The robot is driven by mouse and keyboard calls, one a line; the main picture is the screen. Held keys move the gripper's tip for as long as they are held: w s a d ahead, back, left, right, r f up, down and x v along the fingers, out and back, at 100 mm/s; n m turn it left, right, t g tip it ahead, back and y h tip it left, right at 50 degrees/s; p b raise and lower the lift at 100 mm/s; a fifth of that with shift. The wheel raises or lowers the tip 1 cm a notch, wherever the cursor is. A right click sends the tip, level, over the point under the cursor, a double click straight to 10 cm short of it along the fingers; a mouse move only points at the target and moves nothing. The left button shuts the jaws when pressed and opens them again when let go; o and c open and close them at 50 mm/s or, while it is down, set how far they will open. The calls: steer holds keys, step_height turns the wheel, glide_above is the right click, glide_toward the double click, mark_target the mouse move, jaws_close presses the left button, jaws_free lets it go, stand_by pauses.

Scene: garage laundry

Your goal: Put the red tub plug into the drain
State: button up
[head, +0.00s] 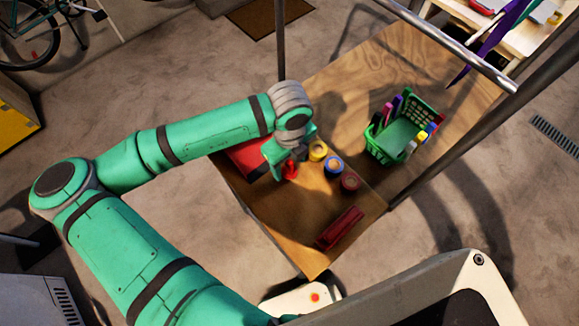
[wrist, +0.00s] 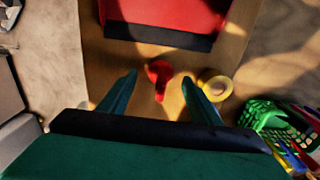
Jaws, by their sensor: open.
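A small red piece, which looks like the plug (head: 290,170), is on the wooden table (head: 275,222) near its left edge. In the wrist view the red plug (wrist: 159,73) has a round head and a narrower part pointing toward me. My gripper (head: 284,163) is above it, open and empty. In the wrist view its fingers (wrist: 160,78) appear on either side of the plug, apart from it; the height gap is unclear. No drain in a tub can be made out. A dark slotted grate (head: 555,136) lies in the floor at the far right.
A red box-like object (head: 244,158) with a dark edge lies beside the plug. Yellow (head: 318,150), blue (head: 333,166) and dark red (head: 350,181) rolls stand close by. A red bar-shaped object (head: 340,228) lies nearer. A green basket (head: 376,147) holds several items. Metal posts rise around the table.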

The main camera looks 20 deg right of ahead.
steer(key=shift+w+f, duration=0.1)
steer(key=shift+f, duration=1.25)
steer(key=shift+c, duration=0.5)
steer(key=c, duration=1.1)
steer(key=shift+r, duration=0.1)
